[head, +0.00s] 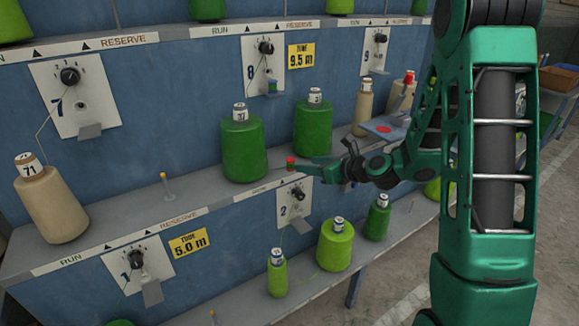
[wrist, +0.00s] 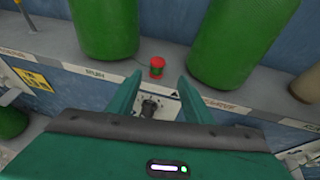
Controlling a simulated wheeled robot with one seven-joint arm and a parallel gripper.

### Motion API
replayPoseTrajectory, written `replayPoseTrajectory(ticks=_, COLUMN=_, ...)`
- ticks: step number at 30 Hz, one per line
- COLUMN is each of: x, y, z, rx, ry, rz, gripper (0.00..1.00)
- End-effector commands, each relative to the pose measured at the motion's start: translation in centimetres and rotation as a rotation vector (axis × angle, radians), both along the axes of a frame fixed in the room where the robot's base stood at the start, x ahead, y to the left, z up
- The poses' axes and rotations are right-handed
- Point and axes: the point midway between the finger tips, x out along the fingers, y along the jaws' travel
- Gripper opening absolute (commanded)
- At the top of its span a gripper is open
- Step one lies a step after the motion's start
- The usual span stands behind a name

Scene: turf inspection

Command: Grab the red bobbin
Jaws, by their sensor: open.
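In the wrist view my gripper (wrist: 160,82) is open, with one finger on each side of the picture. The bobbin appears between and just beyond the fingertips. No contact is visible. Nothing is held. In the head view the far finger is hard to make out.
Two tall green cones (head: 243,148) (head: 313,128) stand close behind the bobbin. A knob panel (head: 294,203) numbered 2 is below the ledge. The ledge left of the cones holds a peg (head: 167,188) and free room.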

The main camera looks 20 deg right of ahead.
Motion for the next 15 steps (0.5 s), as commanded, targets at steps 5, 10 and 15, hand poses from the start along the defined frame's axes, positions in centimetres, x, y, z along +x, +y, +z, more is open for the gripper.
replayPoseTrajectory(ticks=5, x=2.3, y=1.4, z=-1.1, rx=-0.003, ry=0.001, rz=0.007, gripper=0.46)
replayPoseTrajectory(ticks=10, x=3.4, y=1.9, z=-1.6, rx=-0.004, ry=-0.001, rz=0.005, gripper=0.46)
replayPoseTrajectory(ticks=15, x=4.3, y=2.6, z=-1.9, rx=-0.006, ry=0.0, rz=0.006, gripper=0.46)
